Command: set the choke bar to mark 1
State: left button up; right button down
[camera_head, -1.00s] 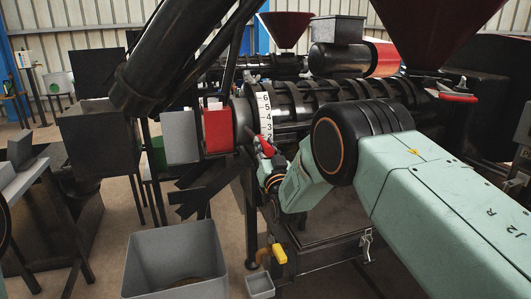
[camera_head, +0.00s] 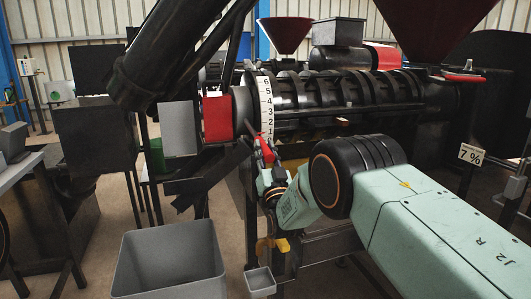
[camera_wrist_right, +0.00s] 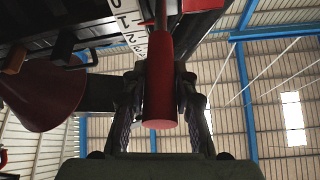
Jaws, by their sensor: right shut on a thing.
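The choke bar's red grip (camera_head: 266,150) stands tilted just below the lower end of the white number scale (camera_head: 265,103) on the press. The upper numbers down to about 1 show; I cannot tell exactly which mark the bar points to. My right gripper (camera_head: 270,172) is shut on the red grip from below. In the right wrist view the grip (camera_wrist_right: 160,85) stands between both fingers, and the scale (camera_wrist_right: 128,22) shows behind its upper left. My left gripper is in neither view.
A grey bin (camera_head: 170,262) stands on the floor at lower left, with a small grey tray (camera_head: 260,282) to its right. A red block (camera_head: 216,118) sits left of the scale. The black ribbed press barrel (camera_head: 340,97) lies behind my right arm.

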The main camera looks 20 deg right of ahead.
jog(key=shift+r, duration=0.1)
dwell(0.3)
jog(key=c, duration=1.5)
grip_release()
jog(key=o, duration=0.4)
jog(key=shift+w+f, duration=0.25)
jog(key=shift+o, duration=0.2)
jog(key=shift+s+r, duration=0.15)
jog(key=shift+s, duration=0.1)
jog(key=shift+s+f, duration=0.2)
jog(key=shift+f, duration=0.15)
jog(key=v, duration=0.6)
jog(key=shift+s, duration=0.4)
jog(key=shift+s+f, duration=0.1)
